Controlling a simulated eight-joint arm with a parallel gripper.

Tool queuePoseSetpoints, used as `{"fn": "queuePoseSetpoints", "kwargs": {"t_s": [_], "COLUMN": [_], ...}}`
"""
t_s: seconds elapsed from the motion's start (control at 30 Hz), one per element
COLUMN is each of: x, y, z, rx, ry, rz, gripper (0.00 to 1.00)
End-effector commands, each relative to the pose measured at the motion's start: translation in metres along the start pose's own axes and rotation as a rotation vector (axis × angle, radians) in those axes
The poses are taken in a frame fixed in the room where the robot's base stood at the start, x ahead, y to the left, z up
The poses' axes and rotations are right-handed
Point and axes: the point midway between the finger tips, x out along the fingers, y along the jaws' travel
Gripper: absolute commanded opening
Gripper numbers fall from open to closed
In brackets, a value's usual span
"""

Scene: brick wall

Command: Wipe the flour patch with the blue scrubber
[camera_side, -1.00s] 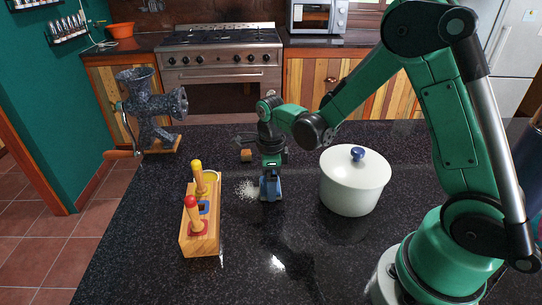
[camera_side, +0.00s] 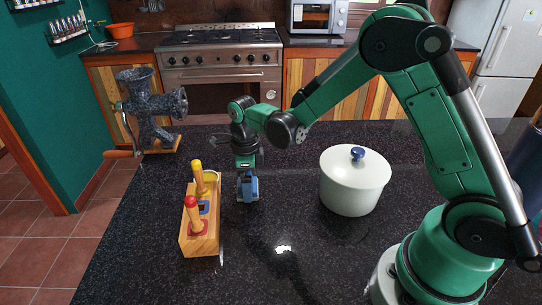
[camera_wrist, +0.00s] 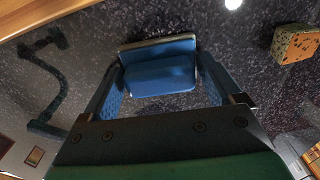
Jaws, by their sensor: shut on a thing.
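The blue scrubber (camera_side: 251,189) is held low at the countertop, just right of the wooden peg box. It also shows between the fingers in the wrist view (camera_wrist: 160,75). My gripper (camera_side: 247,179) points down and is shut on the scrubber; in the wrist view its fingers (camera_wrist: 160,85) lie on either side of it. I cannot make out the flour patch in either view now; the scrubber and gripper cover the area where white specks lay in the earlier side frame.
A wooden peg box (camera_side: 202,238) with red and yellow pegs stands close on the left. A white lidded pot (camera_side: 353,188) stands to the right. A grinder (camera_side: 150,115) is at the back left. The wrist view shows a speckled orange block (camera_wrist: 295,44). The front counter is clear.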

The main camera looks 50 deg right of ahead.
Motion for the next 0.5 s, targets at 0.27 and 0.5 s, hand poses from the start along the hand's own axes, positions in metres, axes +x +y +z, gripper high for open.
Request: {"fn": "queuePoseSetpoints", "kwargs": {"t_s": [0.27,0.5], "x": [0.000,0.000], "y": [0.000,-0.008], "z": [0.026,0.022], "rx": [-0.003,0.002], "ry": [-0.001,0.000], "rz": [0.000,0.000], "gripper": [0.28,0.28]}}
